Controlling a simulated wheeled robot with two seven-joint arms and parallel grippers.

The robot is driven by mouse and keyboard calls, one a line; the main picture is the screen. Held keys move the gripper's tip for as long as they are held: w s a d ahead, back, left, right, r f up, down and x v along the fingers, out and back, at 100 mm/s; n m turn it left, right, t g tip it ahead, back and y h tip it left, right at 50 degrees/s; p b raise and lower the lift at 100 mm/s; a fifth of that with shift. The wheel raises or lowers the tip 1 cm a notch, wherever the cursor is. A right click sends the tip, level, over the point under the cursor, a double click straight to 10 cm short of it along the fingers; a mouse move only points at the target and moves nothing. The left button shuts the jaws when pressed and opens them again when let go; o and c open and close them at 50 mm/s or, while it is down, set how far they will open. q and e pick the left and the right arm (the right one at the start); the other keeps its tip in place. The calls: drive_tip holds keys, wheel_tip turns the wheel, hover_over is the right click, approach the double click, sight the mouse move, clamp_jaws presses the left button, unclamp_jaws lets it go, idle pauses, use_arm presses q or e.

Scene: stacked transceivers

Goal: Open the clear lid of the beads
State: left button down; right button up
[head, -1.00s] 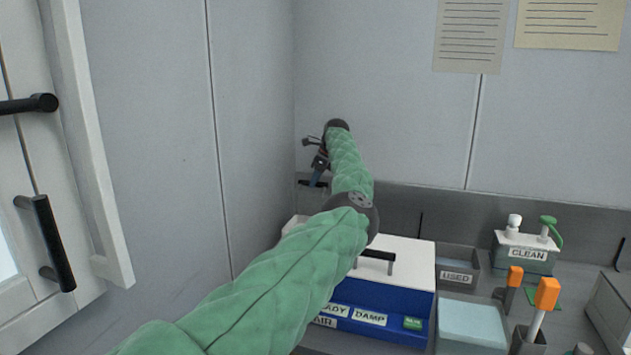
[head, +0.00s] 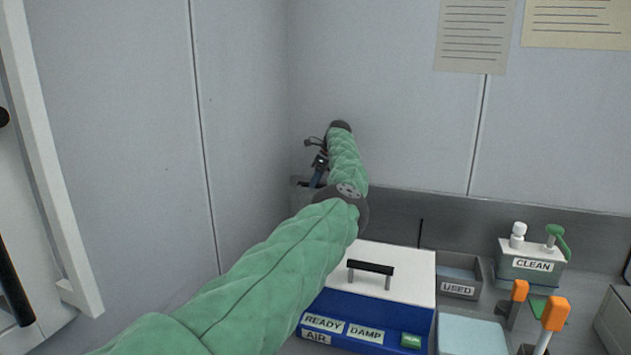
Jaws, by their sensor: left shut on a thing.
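My left arm reaches from the lower left to the back corner. My left gripper (head: 315,180) is there, small and partly turned away behind the green sleeve. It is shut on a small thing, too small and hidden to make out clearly. A dark bar and a bit of a grey-white object show beside the fingertips, low against the back wall. I cannot make out the beads or a clear lid. My right gripper is not in view.
A blue box with a white top (head: 408,270), a black handle and READY, DAMP and AIR labels stands just right of my arm. Right of it are a USED tray (head: 460,288), a CLEAN bottle holder (head: 532,268) and orange-handled tools (head: 554,314). Walls close the corner behind.

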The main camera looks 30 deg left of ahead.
use_arm(q)
drive_tip(key=shift+w+f, duration=0.2)
drive_tip(key=shift+f, duration=0.1)
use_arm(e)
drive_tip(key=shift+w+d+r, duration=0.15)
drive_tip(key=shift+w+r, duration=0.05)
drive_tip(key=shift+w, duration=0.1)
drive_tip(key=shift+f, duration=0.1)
